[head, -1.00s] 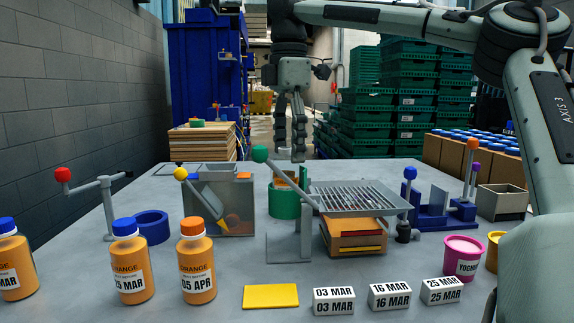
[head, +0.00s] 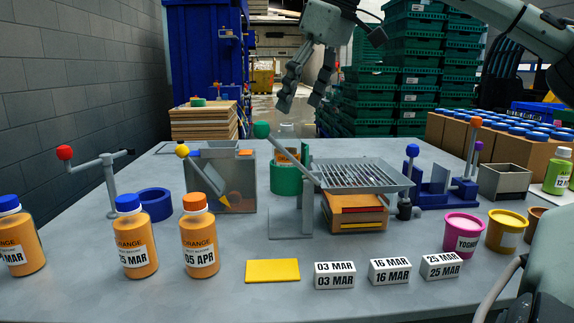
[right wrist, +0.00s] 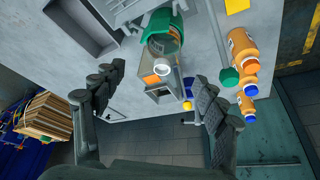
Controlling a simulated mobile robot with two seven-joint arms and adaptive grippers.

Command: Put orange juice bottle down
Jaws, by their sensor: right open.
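An orange juice bottle (head: 281,156) stands in a green ring holder (head: 284,182) behind the lever stand, partly hidden by it. My right gripper (head: 300,102) is open and empty, above and apart from that bottle. Three more orange juice bottles stand upright at the front left: two blue-capped ones (head: 18,242) (head: 135,245) and an orange-capped one (head: 199,245). My left gripper is out of view.
A grey grate (head: 365,175) stands right of the lever stand (head: 292,220). Date blocks (head: 334,275), a yellow pad (head: 272,270) and yoghurt pots (head: 464,232) lie in front.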

